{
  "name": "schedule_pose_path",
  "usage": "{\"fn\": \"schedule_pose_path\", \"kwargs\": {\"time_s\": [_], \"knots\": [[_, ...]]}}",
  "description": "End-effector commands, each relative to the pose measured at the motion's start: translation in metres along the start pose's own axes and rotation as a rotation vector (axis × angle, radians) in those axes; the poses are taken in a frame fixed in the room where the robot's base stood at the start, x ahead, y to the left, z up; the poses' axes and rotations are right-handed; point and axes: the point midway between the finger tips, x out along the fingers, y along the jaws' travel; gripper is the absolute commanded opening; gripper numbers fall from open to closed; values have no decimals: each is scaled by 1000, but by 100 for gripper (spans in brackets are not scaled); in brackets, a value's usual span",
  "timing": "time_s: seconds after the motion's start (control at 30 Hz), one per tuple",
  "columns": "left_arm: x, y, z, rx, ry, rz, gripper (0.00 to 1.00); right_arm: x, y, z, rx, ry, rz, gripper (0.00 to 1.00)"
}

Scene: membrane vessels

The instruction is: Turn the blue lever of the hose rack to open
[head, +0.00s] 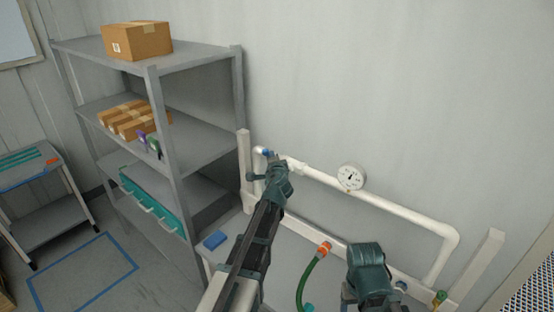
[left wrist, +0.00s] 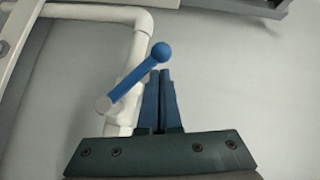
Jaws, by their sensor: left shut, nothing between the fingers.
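The blue lever (left wrist: 138,74) shows in the left wrist view, slanting up and right from its pivot on a white pipe to a round ball end. In the head view only a small blue bit of the lever (head: 267,152) shows, just beyond my left gripper (head: 277,170). In the left wrist view my left gripper (left wrist: 162,76) is shut and empty, its fingertips just below and beside the ball end. I cannot tell whether they touch the lever. The hose rack's white pipe (head: 385,204) runs along the wall.
A round gauge (head: 350,177) sits on the pipe. A green hose (head: 304,280) with an orange coupling (head: 324,249) hangs below it. A grey shelf (head: 199,151) with boxes stands at the left. A blue block (head: 215,240) lies left of my left arm.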

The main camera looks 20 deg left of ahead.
Motion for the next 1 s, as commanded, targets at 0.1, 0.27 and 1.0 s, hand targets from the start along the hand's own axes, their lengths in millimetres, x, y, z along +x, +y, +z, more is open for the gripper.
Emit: {"fn": "schedule_pose_path", "kwargs": {"time_s": [0.1, 0.27, 1.0], "knots": [[7, 4, 7, 0, -2, 0, 0, 6, -1, 0, 1, 0, 0, 68], [14, 8, 14, 0, -2, 0, 0, 13, -1, -1, 1, 1, 0, 68], [27, 21, 27, -94, -1, 95, 0, 10, -1, -1, 1, 1, 0, 68]]}}
